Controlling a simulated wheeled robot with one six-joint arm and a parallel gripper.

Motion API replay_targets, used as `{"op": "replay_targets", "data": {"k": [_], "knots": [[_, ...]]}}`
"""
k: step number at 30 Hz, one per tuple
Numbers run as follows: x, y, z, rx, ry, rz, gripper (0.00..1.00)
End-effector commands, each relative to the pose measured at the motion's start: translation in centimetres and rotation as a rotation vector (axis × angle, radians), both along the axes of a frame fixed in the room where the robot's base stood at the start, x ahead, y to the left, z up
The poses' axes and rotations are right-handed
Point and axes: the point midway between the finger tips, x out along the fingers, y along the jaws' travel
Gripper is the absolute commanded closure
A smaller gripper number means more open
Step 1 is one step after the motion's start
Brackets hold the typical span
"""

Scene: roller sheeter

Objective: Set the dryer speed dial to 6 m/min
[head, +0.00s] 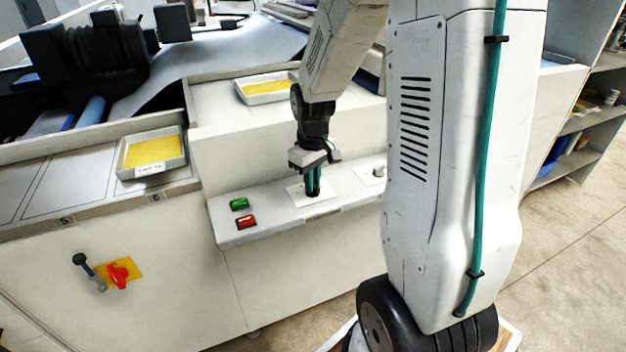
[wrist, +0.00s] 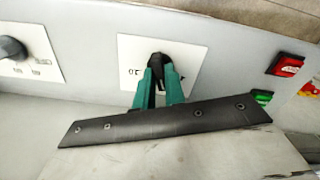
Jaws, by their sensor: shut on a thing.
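My gripper (head: 313,183) points down over the control ledge and is shut on a dark knob that stands on a white square plate (head: 297,194). In the wrist view the two green fingers (wrist: 158,88) close around the black knob (wrist: 157,62) on its white plate (wrist: 190,60). A few printed marks show on the plate beside the fingers. Most of the scale and the knob's pointer are hidden or too small to read, so I cannot tell the dial's setting.
A green button (head: 239,204) and a red button (head: 247,222) sit left of the dial. A second knob (head: 379,170) on a white plate is to its right. A yellow-filled tray (head: 181,170) and a red switch (head: 119,273) are further left.

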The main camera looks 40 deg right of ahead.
Motion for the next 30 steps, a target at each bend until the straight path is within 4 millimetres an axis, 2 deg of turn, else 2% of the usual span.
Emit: {"op": "replay_targets", "data": {"k": [14,15,17,26,30], "knots": [[0.0,0.0,0.0,0.000,0.000,0.015,1.00],[0.0,0.0,0.0,0.000,0.000,0.015,0.83],[0.0,0.0,0.0,0.000,0.000,0.014,0.66],[0.0,0.0,0.1,0.000,-0.001,0.014,0.66],[0.1,0.0,1.5,-0.002,-0.003,0.014,0.66]]}}
